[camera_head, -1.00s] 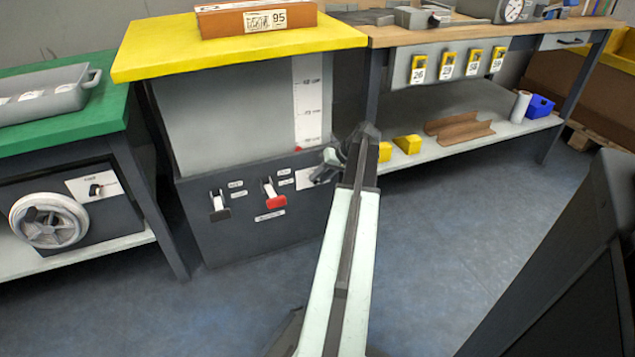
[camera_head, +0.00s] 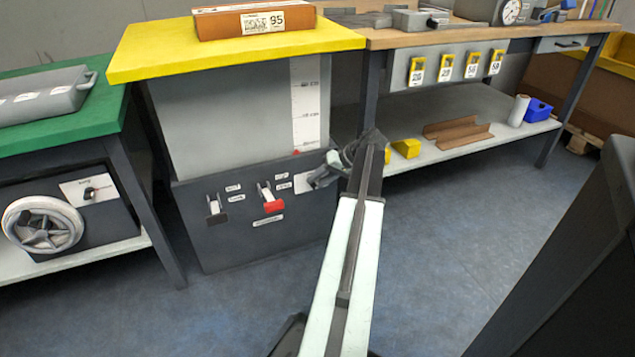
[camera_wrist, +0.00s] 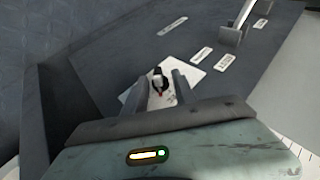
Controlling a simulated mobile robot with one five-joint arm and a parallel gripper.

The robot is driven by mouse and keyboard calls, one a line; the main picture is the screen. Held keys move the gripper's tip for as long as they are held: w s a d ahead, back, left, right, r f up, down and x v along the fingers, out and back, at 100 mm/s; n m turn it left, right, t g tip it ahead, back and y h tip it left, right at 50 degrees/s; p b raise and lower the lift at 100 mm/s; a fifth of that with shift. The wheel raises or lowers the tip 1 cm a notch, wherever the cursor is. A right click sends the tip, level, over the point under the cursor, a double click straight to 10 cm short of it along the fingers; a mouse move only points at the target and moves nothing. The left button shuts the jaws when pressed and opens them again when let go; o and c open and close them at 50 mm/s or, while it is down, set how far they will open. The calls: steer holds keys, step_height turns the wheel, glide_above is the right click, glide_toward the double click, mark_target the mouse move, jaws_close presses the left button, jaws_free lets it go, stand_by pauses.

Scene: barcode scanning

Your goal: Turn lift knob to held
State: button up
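The lift knob (camera_wrist: 158,84) is a small dark knob with a red mark on a white plate (camera_wrist: 187,84) in the wrist view. My gripper (camera_wrist: 160,80) has its two grey fingers apart, one on each side of the knob. I cannot tell whether they touch it. In the head view the white plate (camera_head: 304,183) is on the dark front panel (camera_head: 240,240) of the yellow-topped lift table (camera_head: 150,52). My gripper (camera_head: 322,175) is at the plate's right side there, and the knob is not clearly visible.
A red-ended lever (camera_head: 272,206) and a dark-ended lever (camera_head: 215,216) stick out left of the plate. A brown box (camera_head: 225,24) rests on the yellow top. A green table (camera_head: 60,135) with a handwheel (camera_head: 42,224) stands left. A workbench (camera_head: 440,28) stands right. The floor in front is clear.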

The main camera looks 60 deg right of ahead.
steer(key=shift+s, duration=0.1)
steer(key=p+v, duration=0.5)
steer(key=v, duration=0.2)
steer(key=shift+s+r+p, duration=0.2)
steer(key=shift+r+p, duration=0.1)
steer(key=shift+p, duration=0.05)
